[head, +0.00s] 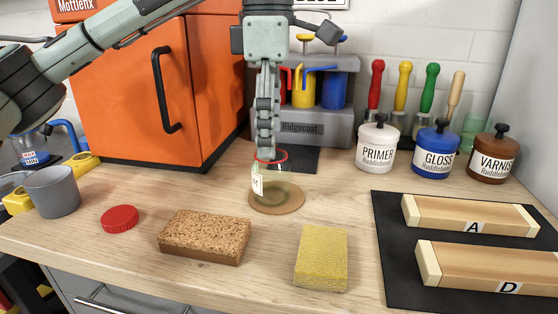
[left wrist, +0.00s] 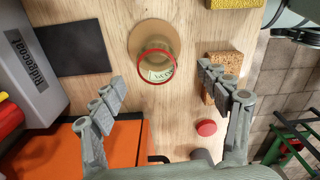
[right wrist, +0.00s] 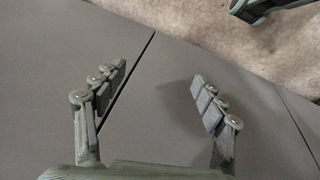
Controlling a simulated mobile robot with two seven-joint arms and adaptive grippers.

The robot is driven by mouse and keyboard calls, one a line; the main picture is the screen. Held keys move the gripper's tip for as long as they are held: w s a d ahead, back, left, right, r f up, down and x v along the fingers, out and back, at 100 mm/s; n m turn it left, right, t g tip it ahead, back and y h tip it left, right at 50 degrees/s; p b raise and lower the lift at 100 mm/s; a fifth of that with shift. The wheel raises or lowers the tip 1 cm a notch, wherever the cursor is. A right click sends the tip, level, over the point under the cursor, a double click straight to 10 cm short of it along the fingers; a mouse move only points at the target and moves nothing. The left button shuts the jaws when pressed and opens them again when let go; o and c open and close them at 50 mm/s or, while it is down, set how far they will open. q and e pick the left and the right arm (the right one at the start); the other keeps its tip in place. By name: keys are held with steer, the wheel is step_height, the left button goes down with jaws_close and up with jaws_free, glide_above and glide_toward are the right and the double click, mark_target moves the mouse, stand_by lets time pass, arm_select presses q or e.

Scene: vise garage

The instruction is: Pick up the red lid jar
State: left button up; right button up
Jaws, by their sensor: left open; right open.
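A clear glass jar with a red rim (head: 268,178) stands upright on a round brown disc (head: 290,204) on the workbench. A white label shows on its side. My left gripper (head: 265,152) points down just above the jar. In the left wrist view its fingers are spread wide, with the jar's red rim (left wrist: 155,66) ahead between them and nothing held. A loose red lid (head: 119,219) lies on the bench to the left; it also shows in the left wrist view (left wrist: 206,128). My right gripper (right wrist: 158,80) is open and empty over a plain grey surface.
A cork block (head: 205,236) and a yellow sponge (head: 321,258) lie in front of the jar. A grey cup (head: 52,191) stands at left. An orange cabinet (head: 130,85) and a grey Ridgecoat rack (head: 330,128) stand behind. Finish jars and a black mat (head: 400,270) are at right.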

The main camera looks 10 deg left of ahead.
mark_target(272, 172)
arm_select(q)
step_height(272, 172, down, 3)
steer(key=shift+r, duration=0.2)
steer(key=f, duration=0.5)
steer(key=shift+w, duration=0.2)
steer(key=c, duration=1.4)
